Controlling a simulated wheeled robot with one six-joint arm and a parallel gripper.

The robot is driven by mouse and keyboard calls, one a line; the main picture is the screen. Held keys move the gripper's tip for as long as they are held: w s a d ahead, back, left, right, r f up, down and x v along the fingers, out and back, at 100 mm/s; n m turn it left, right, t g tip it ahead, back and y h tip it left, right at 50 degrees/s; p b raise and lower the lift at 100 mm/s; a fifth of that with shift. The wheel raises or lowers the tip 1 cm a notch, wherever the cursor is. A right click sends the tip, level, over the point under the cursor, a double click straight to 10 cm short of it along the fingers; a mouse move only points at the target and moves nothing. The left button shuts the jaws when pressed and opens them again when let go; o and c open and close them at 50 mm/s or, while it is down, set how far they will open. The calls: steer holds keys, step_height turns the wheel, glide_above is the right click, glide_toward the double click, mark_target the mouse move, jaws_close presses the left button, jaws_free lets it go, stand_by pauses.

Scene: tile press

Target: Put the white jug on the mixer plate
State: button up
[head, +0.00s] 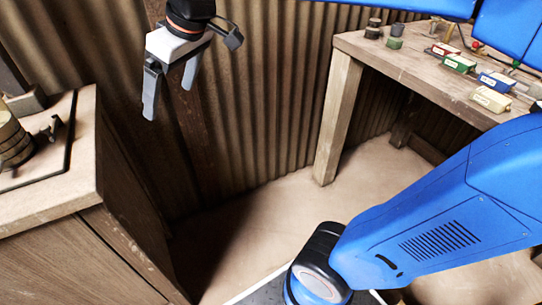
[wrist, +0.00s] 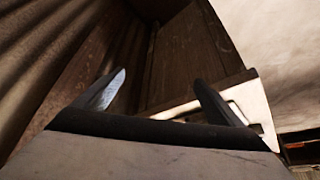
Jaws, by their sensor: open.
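My gripper (head: 169,93) hangs at the upper left of the head view, in front of the corrugated wall, with its two fingers apart and nothing between them. In the wrist view my gripper (wrist: 160,92) also shows two separate fingers with an empty gap. I do not see the white jug in either view. I cannot make out a mixer plate either.
A wooden cabinet (head: 70,215) stands at the left with a dark board and round tan pieces (head: 12,135) on top. A wooden table (head: 395,62) at the upper right carries several small coloured boxes (head: 458,63). Bare floor (head: 270,210) lies between them.

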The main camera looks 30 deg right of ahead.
steer(key=s+d+f+m+h, duration=0.3)
steer(key=s+d+f+m, duration=0.4)
steer(key=s+d+f, duration=0.7)
steer(key=d+f, duration=0.2)
steer(key=d, duration=0.1)
steer(key=shift+s+d+f+t, duration=0.25)
steer(key=shift+s+f+t, duration=0.05)
steer(key=shift+s+f, duration=0.1)
